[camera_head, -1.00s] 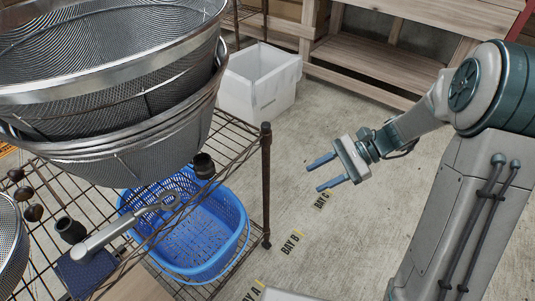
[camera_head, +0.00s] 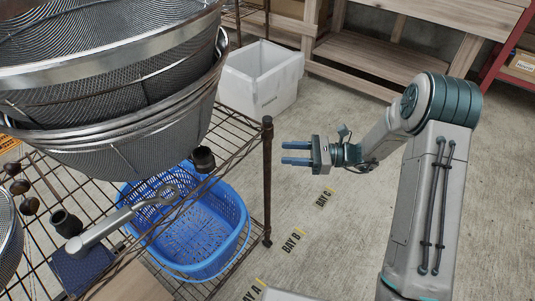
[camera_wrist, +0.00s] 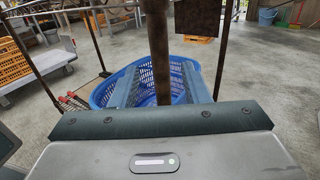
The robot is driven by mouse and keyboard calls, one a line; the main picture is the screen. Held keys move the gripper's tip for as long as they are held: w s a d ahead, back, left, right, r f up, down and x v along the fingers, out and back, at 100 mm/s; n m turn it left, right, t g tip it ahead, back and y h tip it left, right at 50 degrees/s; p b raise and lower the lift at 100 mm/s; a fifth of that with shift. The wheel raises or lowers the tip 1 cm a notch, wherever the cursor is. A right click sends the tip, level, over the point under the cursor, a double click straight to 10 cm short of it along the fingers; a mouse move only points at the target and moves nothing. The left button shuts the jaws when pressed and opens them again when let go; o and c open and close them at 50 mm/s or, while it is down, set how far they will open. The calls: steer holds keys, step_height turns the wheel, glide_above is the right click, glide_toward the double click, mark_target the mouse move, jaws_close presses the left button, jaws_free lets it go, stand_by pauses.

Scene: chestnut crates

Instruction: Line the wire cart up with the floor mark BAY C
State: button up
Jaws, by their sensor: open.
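The wire cart (camera_head: 267,190) has dark wire shelves and fills the left of the head view. Its near right corner post stands upright, with its foot left of the BAY B mark. The floor mark BAY C (camera_head: 324,197) is farther back, right of the cart, and in the open. My gripper (camera_head: 282,153) is open and empty, its fingers pointing left at the upper part of that post, with a small gap in the head view. In the wrist view the post (camera_wrist: 159,45) shows between the two fingers (camera_wrist: 160,76). I cannot tell whether they touch it.
The cart carries large mesh strainers (camera_head: 110,100) above and a blue basket (camera_head: 195,235) lower down. BAY B (camera_head: 292,242) and BAY A (camera_head: 254,292) are nearer floor marks. A white bin (camera_head: 262,85) and wooden bench (camera_head: 365,65) stand behind.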

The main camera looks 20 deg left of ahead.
mark_target(267, 152)
steer(key=a, duration=0.3)
steer(key=s+a+b, duration=0.1)
steer(key=a, duration=0.3)
steer(key=shift+s, duration=0.2)
steer(key=shift+d, duration=0.1)
jaws_close()
steer(key=shift+w, duration=0.1)
